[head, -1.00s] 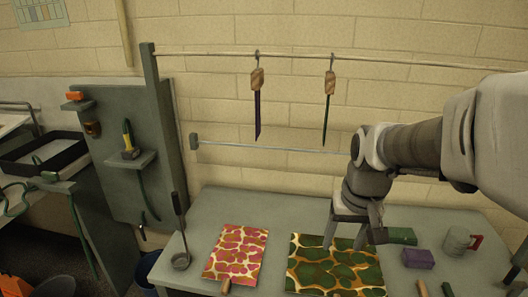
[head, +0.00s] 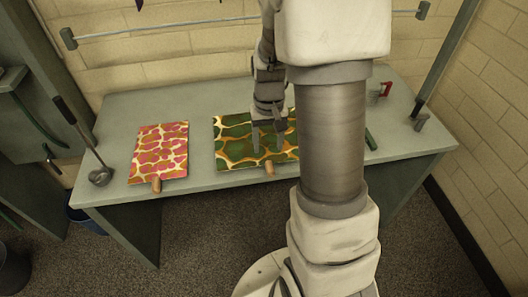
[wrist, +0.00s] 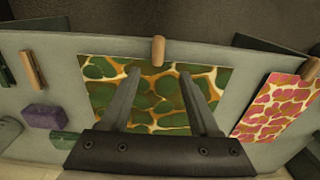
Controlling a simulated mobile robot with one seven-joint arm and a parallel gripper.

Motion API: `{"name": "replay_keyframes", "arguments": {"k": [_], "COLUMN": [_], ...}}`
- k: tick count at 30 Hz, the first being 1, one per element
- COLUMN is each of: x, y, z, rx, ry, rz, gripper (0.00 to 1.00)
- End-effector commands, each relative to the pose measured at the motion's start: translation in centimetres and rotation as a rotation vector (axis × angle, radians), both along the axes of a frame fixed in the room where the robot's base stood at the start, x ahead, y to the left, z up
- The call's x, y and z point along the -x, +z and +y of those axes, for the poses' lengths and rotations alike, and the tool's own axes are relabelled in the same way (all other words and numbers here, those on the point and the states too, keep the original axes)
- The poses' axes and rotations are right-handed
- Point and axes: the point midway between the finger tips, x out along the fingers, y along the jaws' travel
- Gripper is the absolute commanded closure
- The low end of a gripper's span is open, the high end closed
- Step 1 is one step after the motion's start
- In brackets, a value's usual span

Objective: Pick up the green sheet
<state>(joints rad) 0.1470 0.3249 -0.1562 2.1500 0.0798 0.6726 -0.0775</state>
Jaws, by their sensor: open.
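The green sheet (head: 232,143), marbled with gold veins, lies flat on the grey table. A wooden clip (head: 269,167) sits at its front edge. My arm hides the sheet's right part in the head view. My gripper (head: 269,140) points down over the sheet, open and empty. In the wrist view the sheet (wrist: 101,92) lies under the spread fingers of my gripper (wrist: 160,73), and the clip (wrist: 158,51) shows just beyond and between the fingertips. I cannot tell how far above the sheet the tips are.
A pink marbled sheet (head: 160,148) with its own clip (head: 156,184) lies left of the green one. A ladle (head: 99,175) stands at the table's left end. A purple block (wrist: 42,116), a wooden-handled tool (wrist: 33,70) and a red-handled mug (head: 376,95) are on the other side.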

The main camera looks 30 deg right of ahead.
Motion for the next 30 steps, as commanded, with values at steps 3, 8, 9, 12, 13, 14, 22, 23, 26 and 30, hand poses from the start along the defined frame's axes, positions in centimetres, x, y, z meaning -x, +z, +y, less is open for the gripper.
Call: {"name": "replay_keyframes", "arguments": {"k": [3, 8, 9, 12, 13, 14, 22, 23, 26, 30], "x": [0.1, 0.0, 0.1, 0.3, 0.4, 0.5, 0.7, 0.7, 0.7, 0.7], "y": [-1.9, -2.6, -2.8, -3.7, -4.1, -4.6, -7.7, -7.7, -7.6, -7.6], "z": [0.0, 0.0, 0.0, -0.1, -0.1, -0.2, -0.2, -0.2, -0.2, -0.2], "rx": [-0.001, 0.000, 0.000, -0.001, -0.001, -0.001, 0.000, 0.000, 0.000, 0.000], "ry": [-0.001, 0.000, 0.000, -0.001, -0.001, -0.001, 0.000, 0.000, 0.000, 0.000], "rz": [0.003, -0.001, -0.001, 0.002, 0.002, 0.002, 0.000, -0.001, -0.001, -0.001], "gripper": [0.38, 0.38, 0.38, 0.38, 0.38, 0.38, 0.38, 0.38, 0.38, 0.52]}}
